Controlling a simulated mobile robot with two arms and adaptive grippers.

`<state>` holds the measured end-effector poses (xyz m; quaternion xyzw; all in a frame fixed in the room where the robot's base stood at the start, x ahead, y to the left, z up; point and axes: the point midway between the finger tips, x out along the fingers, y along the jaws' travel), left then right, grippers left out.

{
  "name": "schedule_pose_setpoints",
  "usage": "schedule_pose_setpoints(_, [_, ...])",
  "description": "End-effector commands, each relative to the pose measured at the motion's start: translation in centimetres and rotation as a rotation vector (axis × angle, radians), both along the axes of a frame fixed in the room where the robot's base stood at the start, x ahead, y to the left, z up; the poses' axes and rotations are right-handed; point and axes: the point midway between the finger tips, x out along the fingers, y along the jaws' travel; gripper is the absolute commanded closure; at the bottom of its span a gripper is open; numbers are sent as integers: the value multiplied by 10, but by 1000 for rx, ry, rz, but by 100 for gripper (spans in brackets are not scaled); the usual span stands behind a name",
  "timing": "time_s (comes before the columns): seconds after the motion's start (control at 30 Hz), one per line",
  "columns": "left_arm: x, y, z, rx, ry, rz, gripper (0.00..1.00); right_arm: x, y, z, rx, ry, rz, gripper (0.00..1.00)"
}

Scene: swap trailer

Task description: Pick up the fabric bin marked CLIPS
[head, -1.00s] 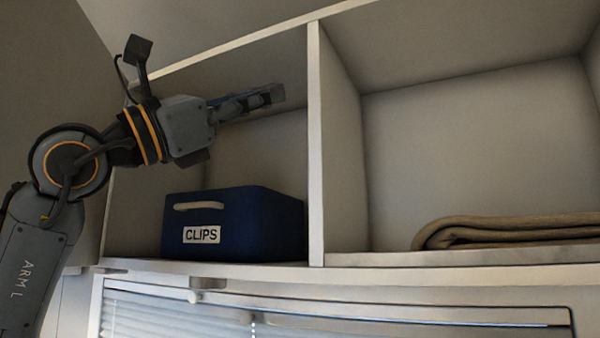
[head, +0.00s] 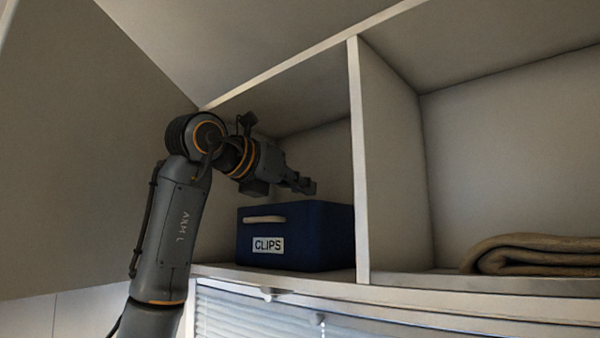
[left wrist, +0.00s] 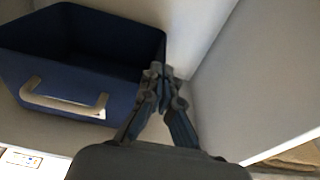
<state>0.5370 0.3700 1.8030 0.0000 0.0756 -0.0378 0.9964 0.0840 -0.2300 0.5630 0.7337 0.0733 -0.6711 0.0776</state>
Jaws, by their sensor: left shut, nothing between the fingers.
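The dark blue fabric bin marked CLIPS (head: 310,236) stands upright on the cabinet shelf in the left compartment. A pale handle and a white label show on its front. In the left wrist view the bin (left wrist: 125,80) is open at the top and looks empty where I can see in. My left gripper (head: 308,186) is above the bin in the head view, apart from its handle. In the left wrist view the gripper (left wrist: 160,72) is shut with nothing in it, in front of the bin's right edge. My right gripper is not in view.
A white upright divider (head: 358,160) stands close to the right of the bin. A folded brown blanket (head: 535,255) lies in the right compartment. A window with blinds (head: 250,315) is below the shelf. A large grey panel (head: 80,150) is at the left.

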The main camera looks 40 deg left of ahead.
Motion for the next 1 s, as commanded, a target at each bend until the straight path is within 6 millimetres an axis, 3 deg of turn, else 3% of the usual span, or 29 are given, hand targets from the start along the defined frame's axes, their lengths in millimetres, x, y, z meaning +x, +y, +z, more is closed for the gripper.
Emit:
schedule_pose_setpoints(0.03, [13,-2,5,0,4,-3,100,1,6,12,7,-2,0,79])
schedule_pose_setpoints(0.13, [35,-4,5,0,4,-3,100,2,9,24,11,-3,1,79])
schedule_pose_setpoints(0.33, [71,-7,4,1,2,-3,100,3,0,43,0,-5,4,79])
schedule_pose_setpoints(0.57, [70,-6,-14,2,-2,-1,100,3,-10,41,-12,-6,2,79])
schedule_pose_setpoints(1.0, [68,-6,-21,3,10,-2,100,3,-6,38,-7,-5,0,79])
